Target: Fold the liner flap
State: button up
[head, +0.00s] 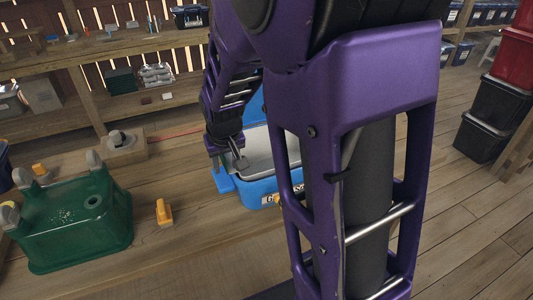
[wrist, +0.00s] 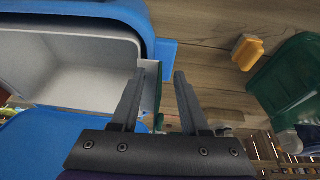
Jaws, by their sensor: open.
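The blue bin (head: 262,186) stands on the wooden surface with its blue lid (head: 256,108) raised behind. Its pale grey liner (head: 262,148) shows inside; the wrist view also shows the bin (wrist: 100,10) and liner (wrist: 85,65) at left. A narrow pale strip (wrist: 150,88) stands at the liner's side, close to the left finger in the wrist view; I cannot tell whether it is the flap. My gripper (wrist: 160,74) is open at this side of the bin. In the head view my arm hides the bin's right part.
An upturned green bin (head: 75,225) lies to the left; it also shows in the wrist view (wrist: 290,85). A yellow piece (head: 163,212) lies between the bins. A grey device (head: 122,142) sits behind. Black and red crates (head: 490,118) stand at right.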

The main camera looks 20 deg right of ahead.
jog(key=shift+s, duration=0.1)
jog(key=s+r+p, duration=0.4)
jog(key=r+p, duration=0.1)
jog(key=r, duration=0.1)
jog(key=shift+s, duration=0.25)
dwell(0.6)
jog(key=shift+w+f, duration=0.1)
jog(key=shift+c, duration=0.2)
